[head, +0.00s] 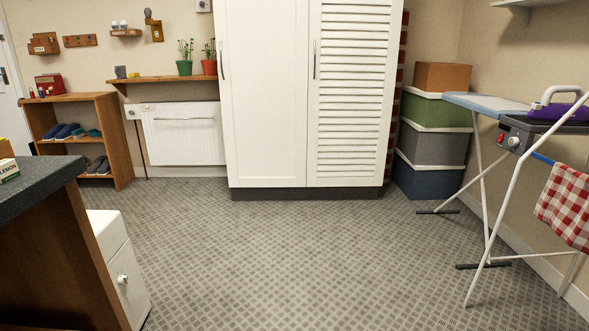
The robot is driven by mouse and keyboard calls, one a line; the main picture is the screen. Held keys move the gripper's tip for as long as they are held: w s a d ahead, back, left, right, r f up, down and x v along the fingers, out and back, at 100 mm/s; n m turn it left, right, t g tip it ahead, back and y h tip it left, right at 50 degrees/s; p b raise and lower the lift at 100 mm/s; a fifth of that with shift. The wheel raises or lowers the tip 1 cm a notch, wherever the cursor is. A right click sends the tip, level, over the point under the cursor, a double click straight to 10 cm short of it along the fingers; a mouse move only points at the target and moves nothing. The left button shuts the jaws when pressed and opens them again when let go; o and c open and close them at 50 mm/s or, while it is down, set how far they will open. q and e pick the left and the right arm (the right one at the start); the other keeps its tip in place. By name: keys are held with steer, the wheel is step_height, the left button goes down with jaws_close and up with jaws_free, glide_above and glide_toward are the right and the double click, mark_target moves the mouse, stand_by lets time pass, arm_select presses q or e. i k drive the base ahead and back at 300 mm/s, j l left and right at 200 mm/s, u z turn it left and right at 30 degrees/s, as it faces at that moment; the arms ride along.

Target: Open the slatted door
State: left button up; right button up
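The slatted door (352,110) is the right-hand door of a tall white wardrobe at the back wall. It looks shut, flush with the plain left door (266,110). Its dark upright handle (314,60) is on its left edge, near the middle seam. The plain door has a similar handle (221,60) on its left edge. The wardrobe's top is cut off by the frame. The wardrobe stands across the room, with open floor before it. Neither of my grippers shows in the head view.
Patterned floor (290,255) is clear up to the wardrobe. An ironing board (490,104) with splayed legs and a checked cloth (565,205) stands at right. Stacked boxes (432,145) sit right of the wardrobe. A dark counter (40,185) and white cabinet (122,275) are at near left.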

mark_target(355, 45)
steer(key=i, duration=1.25)
steer(key=i+l+u, duration=0.15)
steer(key=i, duration=1.05)
